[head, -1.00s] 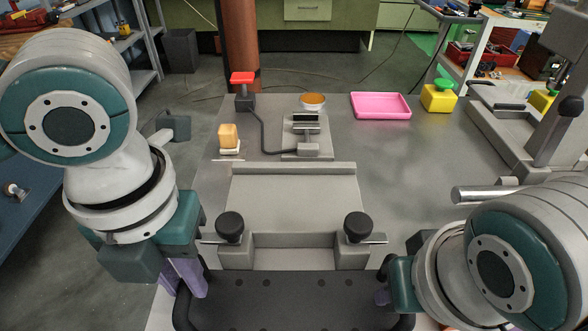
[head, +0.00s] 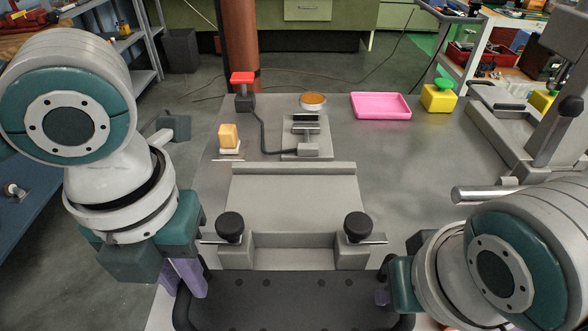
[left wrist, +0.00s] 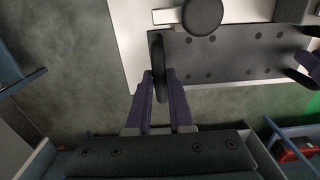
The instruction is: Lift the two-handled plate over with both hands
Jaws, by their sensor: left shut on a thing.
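The two-handled plate (head: 295,300) is dark, flat and has a few small holes; it lies at the bottom of the head view, cut off by the frame. It also shows in the left wrist view (left wrist: 222,52). My left gripper (head: 186,290) has purple fingers at the plate's left handle. In the left wrist view its fingers (left wrist: 159,88) are shut on that dark handle (left wrist: 158,62). My right gripper (head: 382,295) is at the plate's right handle, mostly hidden by its own body; whether its fingers are closed cannot be told.
A grey fixture (head: 293,200) with two black knobs (head: 230,227) (head: 358,227) stands just beyond the plate. The table is clear right of the fixture.

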